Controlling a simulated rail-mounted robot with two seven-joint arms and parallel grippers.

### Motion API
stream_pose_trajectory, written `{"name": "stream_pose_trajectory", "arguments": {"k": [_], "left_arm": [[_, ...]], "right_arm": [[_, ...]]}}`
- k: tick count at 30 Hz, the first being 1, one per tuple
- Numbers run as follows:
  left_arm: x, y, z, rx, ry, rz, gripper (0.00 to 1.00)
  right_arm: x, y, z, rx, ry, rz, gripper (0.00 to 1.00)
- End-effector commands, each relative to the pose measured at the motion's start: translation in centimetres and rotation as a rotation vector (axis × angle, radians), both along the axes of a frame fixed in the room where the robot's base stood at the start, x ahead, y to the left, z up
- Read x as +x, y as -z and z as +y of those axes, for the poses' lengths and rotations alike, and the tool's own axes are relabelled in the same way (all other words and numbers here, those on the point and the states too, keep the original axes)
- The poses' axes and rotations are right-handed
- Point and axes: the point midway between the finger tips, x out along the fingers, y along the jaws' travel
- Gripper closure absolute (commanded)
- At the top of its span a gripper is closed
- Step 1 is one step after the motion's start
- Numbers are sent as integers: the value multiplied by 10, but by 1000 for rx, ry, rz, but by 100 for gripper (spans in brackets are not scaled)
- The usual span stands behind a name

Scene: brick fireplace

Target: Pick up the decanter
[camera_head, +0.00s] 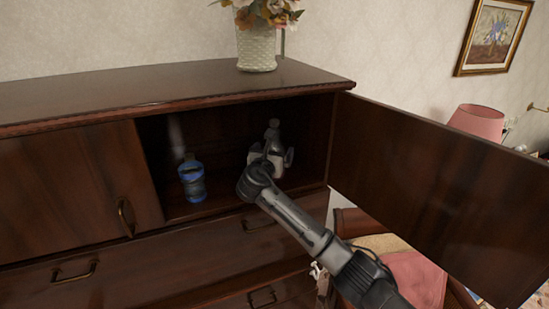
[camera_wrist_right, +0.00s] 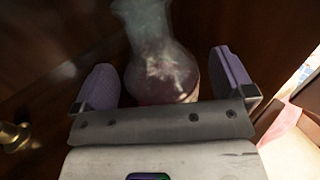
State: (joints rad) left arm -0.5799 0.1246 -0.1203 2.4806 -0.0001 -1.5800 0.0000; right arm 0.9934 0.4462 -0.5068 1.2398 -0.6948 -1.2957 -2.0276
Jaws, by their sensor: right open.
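The decanter is a clear glass vessel with a narrow neck and a rounded body. In the right wrist view the decanter (camera_wrist_right: 160,72) stands between the two fingers of my right gripper (camera_wrist_right: 166,75), which is open, with a gap showing beside the left finger. In the head view my right gripper (camera_head: 272,153) is inside the open cabinet compartment, and the upper part of what appears to be the decanter (camera_head: 273,131) shows just behind it. The lower body is hidden by my gripper and arm there. My left gripper is not in view.
A blue bottle (camera_head: 192,181) stands to the left in the compartment. The cabinet door (camera_head: 430,185) swings open on the right, beside my arm. The cabinet top (camera_head: 160,88) lies above and carries a flower vase (camera_head: 257,50). Drawers are below.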

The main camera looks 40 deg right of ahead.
Motion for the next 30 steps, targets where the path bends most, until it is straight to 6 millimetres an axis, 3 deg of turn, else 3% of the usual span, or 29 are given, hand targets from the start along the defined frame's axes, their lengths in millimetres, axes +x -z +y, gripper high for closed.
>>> {"name": "stream_pose_trajectory", "arguments": {"k": [6,14,30], "left_arm": [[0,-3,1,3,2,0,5],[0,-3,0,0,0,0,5],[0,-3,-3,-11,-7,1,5]], "right_arm": [[9,0,-12,1,0,-1,0],[9,1,-13,0,-1,0,1],[9,1,-13,0,0,0,53]]}}
